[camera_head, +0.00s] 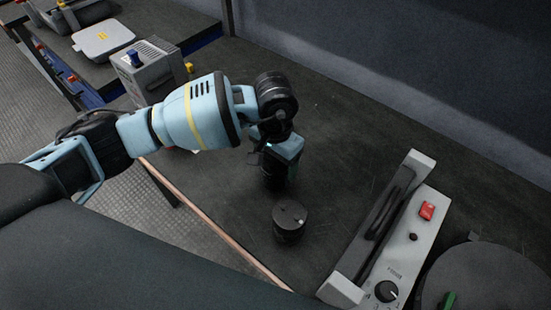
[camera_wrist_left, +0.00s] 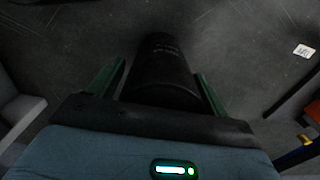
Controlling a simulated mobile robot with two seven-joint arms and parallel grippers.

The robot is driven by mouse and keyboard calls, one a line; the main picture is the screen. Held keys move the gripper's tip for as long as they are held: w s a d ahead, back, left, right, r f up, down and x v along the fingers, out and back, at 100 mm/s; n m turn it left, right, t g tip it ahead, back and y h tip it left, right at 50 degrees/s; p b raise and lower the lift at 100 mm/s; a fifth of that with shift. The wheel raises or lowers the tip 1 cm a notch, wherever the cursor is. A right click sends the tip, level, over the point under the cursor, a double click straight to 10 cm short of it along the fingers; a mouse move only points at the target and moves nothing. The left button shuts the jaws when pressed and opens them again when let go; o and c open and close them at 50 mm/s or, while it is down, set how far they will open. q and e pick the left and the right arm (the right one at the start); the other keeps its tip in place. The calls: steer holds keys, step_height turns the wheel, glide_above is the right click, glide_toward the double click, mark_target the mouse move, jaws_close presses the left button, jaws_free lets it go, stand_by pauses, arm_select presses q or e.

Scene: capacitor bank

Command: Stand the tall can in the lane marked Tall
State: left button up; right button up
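My left gripper (camera_head: 280,174) points down over the bench, and a dark shape is partly hidden beneath it. In the left wrist view, a black can (camera_wrist_left: 160,68) with small pale lettering lies between the two green fingers of this gripper (camera_wrist_left: 160,85). The fingers run close along both sides of the can; whether they press on it is unclear. A separate black can (camera_head: 290,222) with small terminals on top stands on the bench, nearer the front edge. A small white tag (camera_wrist_left: 303,50) with dark lettering is at the right; I cannot read it surely. My right gripper is out of view.
A pale grey unit (camera_head: 400,240) with a dark trough, red switch and knob stands at the right. A grey box (camera_head: 150,70) stands at the back left. The bench's middle right is clear.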

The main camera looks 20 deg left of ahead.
arm_select(q)
steer(key=shift+o, duration=0.3)
steer(key=shift+r, duration=0.3)
step_height(320, 180, up, 12)
steer(key=shift+f, duration=0.15)
